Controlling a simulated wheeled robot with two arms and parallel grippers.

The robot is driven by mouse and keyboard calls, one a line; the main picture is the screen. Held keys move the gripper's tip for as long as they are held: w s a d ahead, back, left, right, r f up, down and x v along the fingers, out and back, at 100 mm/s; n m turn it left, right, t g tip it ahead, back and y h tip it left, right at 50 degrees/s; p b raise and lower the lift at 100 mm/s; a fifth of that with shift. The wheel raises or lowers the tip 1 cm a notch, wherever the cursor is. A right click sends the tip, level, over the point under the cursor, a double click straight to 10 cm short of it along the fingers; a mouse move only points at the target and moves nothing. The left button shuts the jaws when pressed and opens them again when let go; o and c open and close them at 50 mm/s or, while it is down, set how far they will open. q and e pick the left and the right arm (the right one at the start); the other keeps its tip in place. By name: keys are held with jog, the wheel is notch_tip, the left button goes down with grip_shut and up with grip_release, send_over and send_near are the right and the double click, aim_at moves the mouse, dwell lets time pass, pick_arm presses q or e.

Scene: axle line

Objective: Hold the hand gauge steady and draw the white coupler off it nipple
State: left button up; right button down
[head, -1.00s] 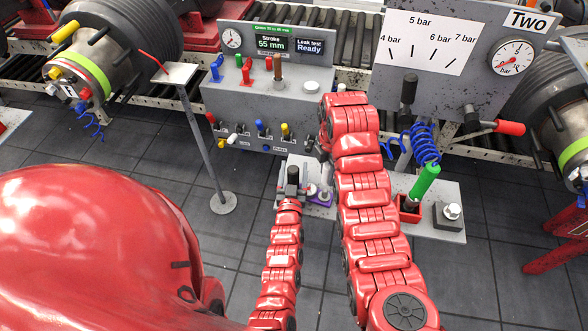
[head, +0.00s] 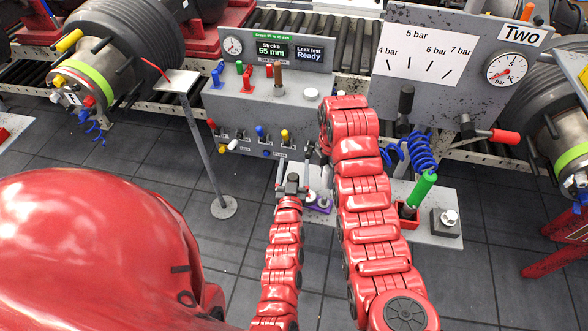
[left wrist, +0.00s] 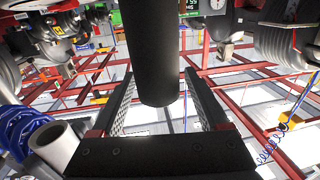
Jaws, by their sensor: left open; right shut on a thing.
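My left gripper (head: 293,178) is in front of the grey console, its fingers pointing away and apart. In the left wrist view its two fingers (left wrist: 164,105) stand open, with a thick dark cylinder (left wrist: 157,55) hanging between or just beyond them. I cannot tell if they touch it. A pale hollow tube end (left wrist: 58,145) is at the lower left, beside a blue coil. My right gripper (head: 322,165) is mostly hidden by its own arm. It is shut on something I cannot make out. I cannot clearly pick out the hand gauge or the white coupler.
The grey console (head: 262,105) carries coloured levers and a lit display. A pressure panel (head: 440,60) stands to its right. A green grip with a blue coiled hose (head: 424,186) stands in a red holder. A thin stand (head: 205,150) is at left. Open floor lies between.

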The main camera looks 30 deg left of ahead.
jog(key=shift+r+p, duration=1.95)
jog(key=shift+r, duration=0.15)
pick_arm(q)
notch_tip(320, 180, up, 9)
